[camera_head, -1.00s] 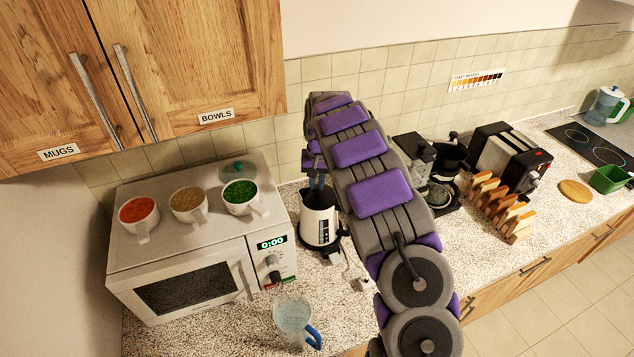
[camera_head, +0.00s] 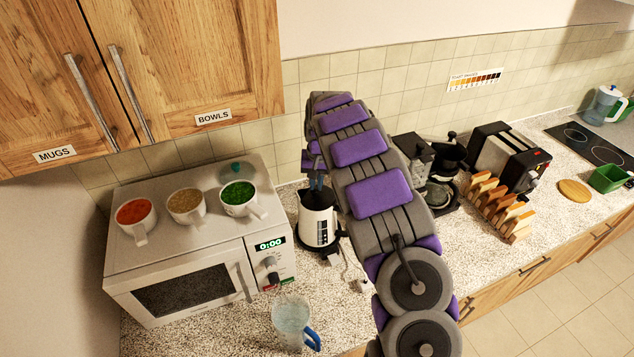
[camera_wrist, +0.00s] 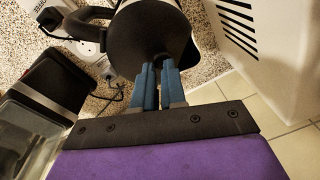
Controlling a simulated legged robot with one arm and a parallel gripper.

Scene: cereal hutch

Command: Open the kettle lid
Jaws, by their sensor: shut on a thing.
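The kettle (camera_head: 318,228), white with a dark top and dark base, stands upright on the counter right of the microwave. In the wrist view its round dark lid (camera_wrist: 147,38) fills the upper middle, with the black handle at the upper left. My gripper (camera_head: 316,182) reaches down onto the kettle's top from above. In the wrist view the blue fingers of my gripper (camera_wrist: 158,72) are close together at the lid's near edge, shut on the lid. The gripped part is hidden between the fingertips. I cannot tell whether the lid is raised.
The microwave (camera_head: 190,290) with three filled mugs on top stands left of the kettle. A clear jug (camera_head: 291,318) with a blue handle is in front. A coffee maker (camera_head: 440,180), toaster (camera_head: 505,155) and toast rack (camera_head: 495,205) stand to the right, beyond my arm.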

